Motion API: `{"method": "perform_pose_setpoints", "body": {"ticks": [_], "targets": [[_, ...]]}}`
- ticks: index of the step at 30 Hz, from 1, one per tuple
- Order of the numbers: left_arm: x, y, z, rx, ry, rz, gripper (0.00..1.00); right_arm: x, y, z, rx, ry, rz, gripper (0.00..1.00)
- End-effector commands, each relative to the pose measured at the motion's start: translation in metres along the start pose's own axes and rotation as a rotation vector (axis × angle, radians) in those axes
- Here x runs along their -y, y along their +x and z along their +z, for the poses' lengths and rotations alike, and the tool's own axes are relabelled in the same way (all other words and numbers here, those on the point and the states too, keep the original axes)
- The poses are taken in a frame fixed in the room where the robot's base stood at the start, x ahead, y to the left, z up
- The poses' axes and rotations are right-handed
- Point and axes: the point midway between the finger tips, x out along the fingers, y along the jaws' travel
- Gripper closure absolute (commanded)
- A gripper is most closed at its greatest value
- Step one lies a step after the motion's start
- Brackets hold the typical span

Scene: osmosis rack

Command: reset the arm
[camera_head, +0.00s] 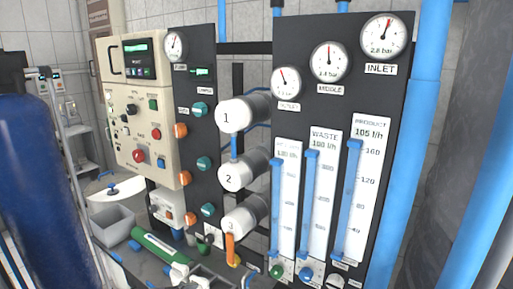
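Neither of my grippers can be made out in the head view. Grey and white parts at the bottom edge, next to a green cylinder (155,248), are cut off and too unclear to name. The osmosis rack stands in front of me. Its dark right panel (300,108) carries three round gauges, the inlet gauge (384,35) being the highest, and three blue flow tubes (351,200). White cylinders numbered 1 (231,117), 2 (232,176) and 3 (236,223) stick out from the middle. The narrow panel to their left has orange and teal knobs.
A beige control box (125,105) with buttons and a red knob (138,156) is at the left. A large dark blue tank (38,190) fills the left edge. A thick blue pipe (425,110) runs down the right. A grey bin (112,225) stands low at left.

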Motion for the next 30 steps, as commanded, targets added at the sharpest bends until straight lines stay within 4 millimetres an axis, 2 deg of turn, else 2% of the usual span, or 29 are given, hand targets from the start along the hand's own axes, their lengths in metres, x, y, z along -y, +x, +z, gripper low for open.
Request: {"method": "perform_pose_setpoints", "body": {"ticks": [1,3,9,15,23,30], "targets": [[-0.021,-0.002,0.027,0.051,-0.046,0.007,0.49,0.0,0.0,0.0,0.0,0.0,0.0,0.6],[-0.044,-0.009,0.06,0.121,-0.107,0.002,0.49,0.0,0.0,0.0,0.0,0.0,0.0,0.6],[-0.097,-0.046,0.142,0.32,-0.287,-0.044,0.49,0.0,0.0,0.0,0.0,0.0,0.0,0.6],[-0.128,-0.085,0.192,0.465,-0.416,-0.102,0.49,0.0,0.0,0.0,0.0,0.0,0.0,0.6],[-0.157,-0.135,0.237,0.62,-0.545,-0.179,0.49,0.0,0.0,0.0,0.0,0.0,0.0,0.6],[-0.159,-0.087,0.274,0.64,-0.542,-0.168,0.49,0.0,0.0,0.001,0.001,0.0,0.0,0.6]]}}
